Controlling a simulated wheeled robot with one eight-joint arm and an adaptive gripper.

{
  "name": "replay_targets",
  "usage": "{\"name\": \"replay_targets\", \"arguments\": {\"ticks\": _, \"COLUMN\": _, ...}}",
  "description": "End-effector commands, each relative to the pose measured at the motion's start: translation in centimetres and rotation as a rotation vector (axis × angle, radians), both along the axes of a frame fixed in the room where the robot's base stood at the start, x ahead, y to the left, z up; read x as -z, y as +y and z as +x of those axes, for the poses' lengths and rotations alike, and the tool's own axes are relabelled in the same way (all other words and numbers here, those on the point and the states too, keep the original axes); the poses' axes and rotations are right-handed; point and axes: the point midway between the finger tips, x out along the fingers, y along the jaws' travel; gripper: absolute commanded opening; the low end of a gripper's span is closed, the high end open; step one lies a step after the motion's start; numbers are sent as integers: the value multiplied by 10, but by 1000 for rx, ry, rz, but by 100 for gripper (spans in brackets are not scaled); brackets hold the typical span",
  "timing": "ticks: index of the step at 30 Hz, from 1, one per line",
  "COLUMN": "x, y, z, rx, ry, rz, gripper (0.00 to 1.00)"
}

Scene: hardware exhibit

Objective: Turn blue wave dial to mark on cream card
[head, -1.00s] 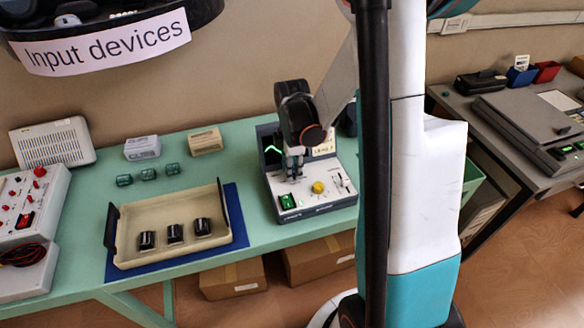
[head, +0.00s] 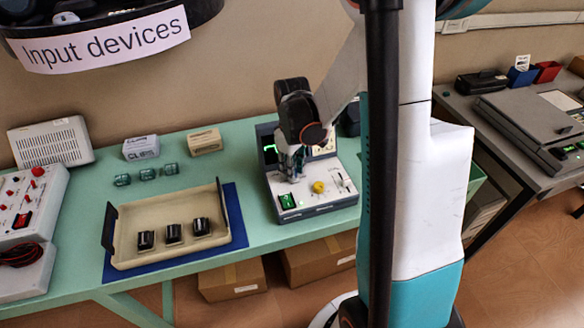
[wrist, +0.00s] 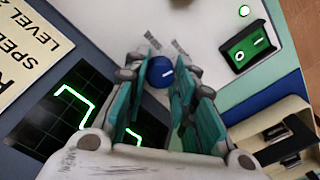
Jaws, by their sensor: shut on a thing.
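The blue dial (wrist: 160,72) with a white pointer line sits on the instrument's pale panel. In the wrist view it is between my fingertips, and my gripper (wrist: 161,77) is shut on it. In the head view my gripper (head: 291,175) points down at the panel and hides the dial. In the head view the card (head: 326,146) is partly behind my gripper. The dark screen (wrist: 70,110) shows a stepped green trace.
The panel also has a yellow knob (head: 318,187), a lit green switch (head: 287,201) and small sliders (head: 343,181).

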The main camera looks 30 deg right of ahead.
Motion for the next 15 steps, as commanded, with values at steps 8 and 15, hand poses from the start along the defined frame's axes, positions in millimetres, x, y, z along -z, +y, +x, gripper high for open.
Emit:
{"name": "replay_targets", "arguments": {"ticks": 8, "x": 0, "y": 0, "z": 0, "rx": 257, "ry": 0, "rz": 0, "gripper": 0}}
{"name": "replay_targets", "arguments": {"ticks": 15, "x": 0, "y": 0, "z": 0, "rx": 443, "ry": 0, "rz": 0, "gripper": 0}}
